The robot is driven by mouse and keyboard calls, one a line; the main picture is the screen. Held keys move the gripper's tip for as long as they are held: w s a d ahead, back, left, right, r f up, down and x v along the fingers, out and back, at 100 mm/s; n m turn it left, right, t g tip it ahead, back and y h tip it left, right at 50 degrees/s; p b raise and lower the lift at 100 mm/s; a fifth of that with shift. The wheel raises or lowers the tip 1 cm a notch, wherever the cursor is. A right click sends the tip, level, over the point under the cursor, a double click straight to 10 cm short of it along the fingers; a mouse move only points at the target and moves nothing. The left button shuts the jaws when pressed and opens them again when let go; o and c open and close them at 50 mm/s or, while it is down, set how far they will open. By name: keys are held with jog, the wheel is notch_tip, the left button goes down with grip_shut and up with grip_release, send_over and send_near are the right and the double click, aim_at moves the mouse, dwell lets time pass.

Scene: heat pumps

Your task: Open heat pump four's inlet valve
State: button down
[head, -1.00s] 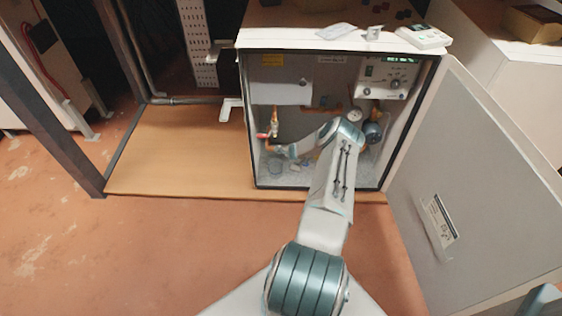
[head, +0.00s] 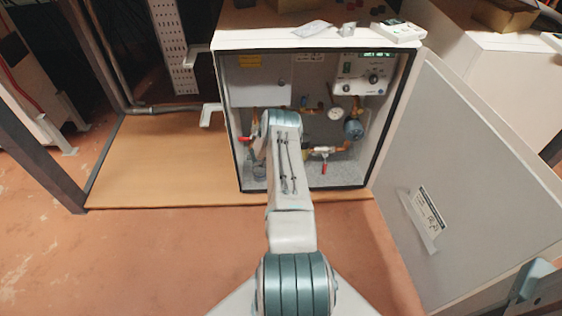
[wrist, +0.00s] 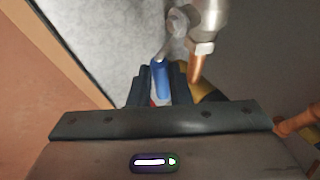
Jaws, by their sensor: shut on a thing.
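The open cabinet (head: 225,120) holds copper pipes and valves. In the wrist view, my gripper (wrist: 160,88) is shut on a blue valve handle (wrist: 160,74), which sits between its two dark fingers. The handle joins a metal fitting (wrist: 203,47) on a copper pipe. In the head view, my forearm hides the gripper and the blue handle. A red valve handle (head: 246,139) shows at the cabinet's left. Another red handle (head: 324,168) hangs below a pipe at lower right. I cannot tell which valve is the inlet.
The cabinet door (head: 460,170) stands wide open to the right. A gauge (head: 335,114) and a blue pump (head: 354,129) sit on the right inside. A control box (head: 360,78) is above them. The wooden board (head: 150,165) to the left is bare.

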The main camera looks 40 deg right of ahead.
jog(key=shift+d+r, duration=0.15)
jog(key=shift+d, duration=0.05)
jog(key=c, duration=1.3)
grip_release()
jog(key=shift+s, duration=0.1)
jog(key=shift+c, duration=0.2)
jog(key=shift+a, duration=0.15)
jog(key=p+v, duration=0.4)
jog(key=v, duration=0.9)
jog(key=shift+a+r+p, duration=0.25)
jog(key=shift+p, duration=0.05)
